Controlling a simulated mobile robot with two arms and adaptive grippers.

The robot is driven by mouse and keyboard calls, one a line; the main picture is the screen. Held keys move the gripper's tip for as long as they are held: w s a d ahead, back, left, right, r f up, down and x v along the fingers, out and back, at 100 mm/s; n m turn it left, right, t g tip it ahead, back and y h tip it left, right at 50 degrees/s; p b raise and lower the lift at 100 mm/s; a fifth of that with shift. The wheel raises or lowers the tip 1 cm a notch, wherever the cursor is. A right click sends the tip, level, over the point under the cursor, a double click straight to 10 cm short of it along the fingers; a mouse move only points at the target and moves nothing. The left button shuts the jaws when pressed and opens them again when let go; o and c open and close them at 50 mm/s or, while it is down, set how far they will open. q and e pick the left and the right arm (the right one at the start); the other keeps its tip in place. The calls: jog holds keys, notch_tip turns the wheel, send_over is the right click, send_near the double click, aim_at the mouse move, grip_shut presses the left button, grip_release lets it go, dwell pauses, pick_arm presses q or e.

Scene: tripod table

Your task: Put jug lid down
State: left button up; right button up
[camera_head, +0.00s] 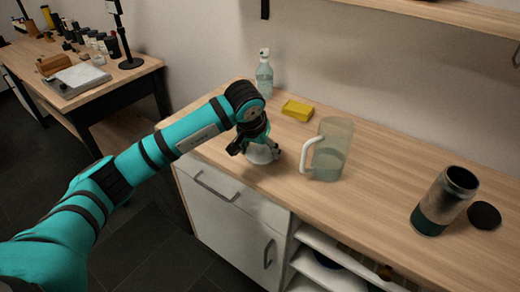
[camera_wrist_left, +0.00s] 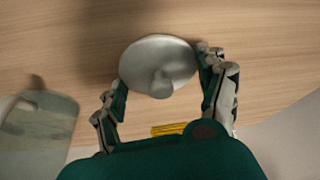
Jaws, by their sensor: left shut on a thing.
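The jug lid (camera_wrist_left: 157,60) is a round, whitish disc with a knob in its middle. My left gripper (camera_wrist_left: 163,80) is shut on it, one finger at each side, in the left wrist view. In the head view the lid (camera_head: 262,155) shows partly below my left gripper (camera_head: 257,146), at or just above the counter; I cannot tell whether it touches. The jug (camera_head: 333,146), clear with a white handle, stands upright and open just right of the gripper. It also shows at the left of the wrist view (camera_wrist_left: 40,128). My right gripper is not in view.
A yellow sponge (camera_head: 298,110) and a spray bottle (camera_head: 264,74) are behind the gripper. A dark metallic canister (camera_head: 443,201) and a black round lid (camera_head: 484,215) are at the right. The wooden counter (camera_head: 385,180) is clear between jug and canister.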

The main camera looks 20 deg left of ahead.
pick_arm(q)
jog(key=shift+f, duration=0.1)
jog(key=o, duration=0.9)
jog(key=shift+o, duration=0.2)
jog(key=shift+s+r, duration=0.1)
jog(key=shift+r, duration=0.35)
jog(key=v, duration=1.1)
jog(key=shift+s+r, duration=0.1)
jog(key=shift+r, duration=0.1)
